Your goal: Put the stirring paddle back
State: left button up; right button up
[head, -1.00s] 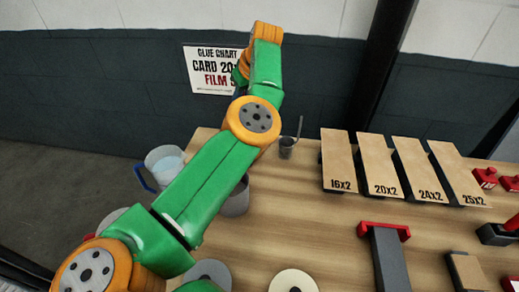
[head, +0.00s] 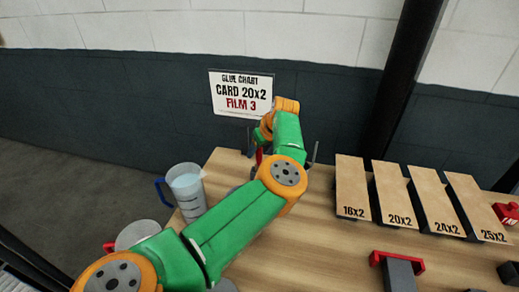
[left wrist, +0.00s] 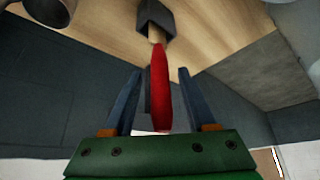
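The stirring paddle shows in the left wrist view as a red handle (left wrist: 160,88) with a short pale shaft running into a dark holder (left wrist: 157,17). My left gripper (left wrist: 160,73) has its two blue-grey fingers spread on either side of the handle, with a gap showing on each side. In the head view a bit of red (head: 259,156) shows beside my left wrist, probably the same handle; the fingers are hidden by the arm there. The paddle's lower end is hidden. My right gripper is in neither view.
A clear jug with a blue handle (head: 186,188) stands at the table's left edge. Labelled boards (head: 353,188) lie to the right. A glue chart sign (head: 241,93) hangs behind. A thin rod (head: 314,153) stands just right of my wrist.

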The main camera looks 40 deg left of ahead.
pick_arm(q)
jog(key=shift+r, duration=0.3)
jog(key=b+v, duration=0.1)
jog(key=v, duration=1)
jog(key=shift+d+r+b, duration=0.2)
jog(key=shift+r+b, duration=0.15)
jog(key=shift+b, duration=0.05)
